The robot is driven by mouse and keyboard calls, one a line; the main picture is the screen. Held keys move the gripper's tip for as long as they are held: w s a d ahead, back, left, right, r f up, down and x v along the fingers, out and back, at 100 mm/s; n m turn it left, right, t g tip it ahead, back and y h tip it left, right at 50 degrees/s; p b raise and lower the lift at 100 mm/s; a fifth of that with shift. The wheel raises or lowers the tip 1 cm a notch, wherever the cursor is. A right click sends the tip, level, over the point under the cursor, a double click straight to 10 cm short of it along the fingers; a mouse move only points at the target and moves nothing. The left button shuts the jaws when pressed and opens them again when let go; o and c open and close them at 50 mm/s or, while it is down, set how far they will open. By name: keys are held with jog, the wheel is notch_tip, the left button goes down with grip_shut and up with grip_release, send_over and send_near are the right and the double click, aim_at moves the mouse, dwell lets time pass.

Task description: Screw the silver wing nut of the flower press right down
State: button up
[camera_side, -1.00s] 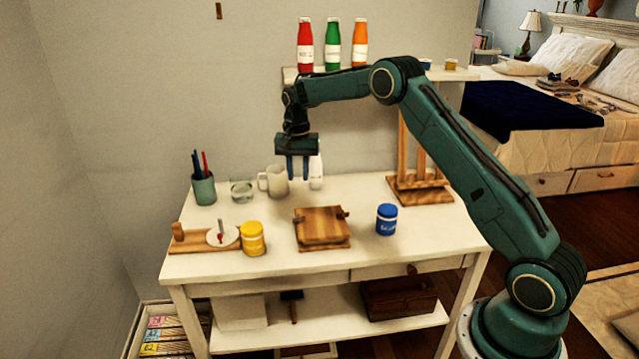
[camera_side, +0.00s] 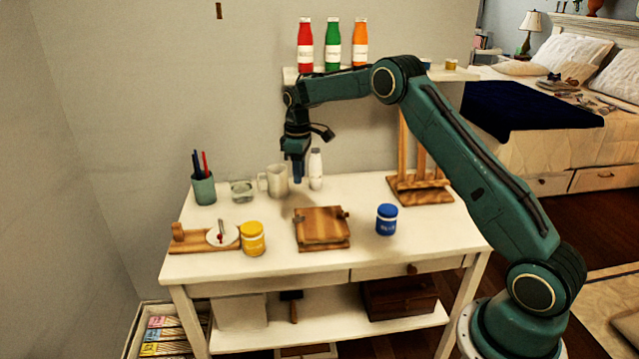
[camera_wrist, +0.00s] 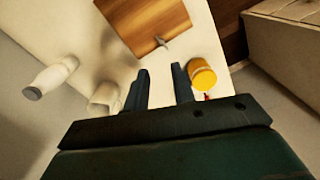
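The flower press (camera_side: 322,232) is a square wooden block on the middle of the white table; it also shows at the top of the wrist view (camera_wrist: 140,20). A small silver wing nut (camera_wrist: 163,41) shows at the press's near edge in the wrist view. In the side view small dark fittings sit at the press's left and right sides, too small to tell apart. My gripper (camera_side: 298,180) hangs above the table, behind and left of the press, pointing down. In the wrist view its two fingers (camera_wrist: 161,82) are apart with nothing between them. It touches nothing.
A yellow jar (camera_side: 253,239) stands left of the press, a blue jar (camera_side: 387,220) right. Behind are a mug (camera_side: 276,181), white bottle (camera_side: 316,170), glass dish (camera_side: 241,191) and pencil cup (camera_side: 203,189). A wooden rack (camera_side: 420,190) stands at back right. The table front is clear.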

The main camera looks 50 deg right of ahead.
aim_at(299, 219)
jog(key=n, duration=0.6)
jog(key=shift+d, duration=0.1)
jog(key=shift+f, duration=0.15)
notch_tip(299, 219, down, 14)
jog(key=shift+r, duration=0.2)
dwell(0.5)
grip_shut()
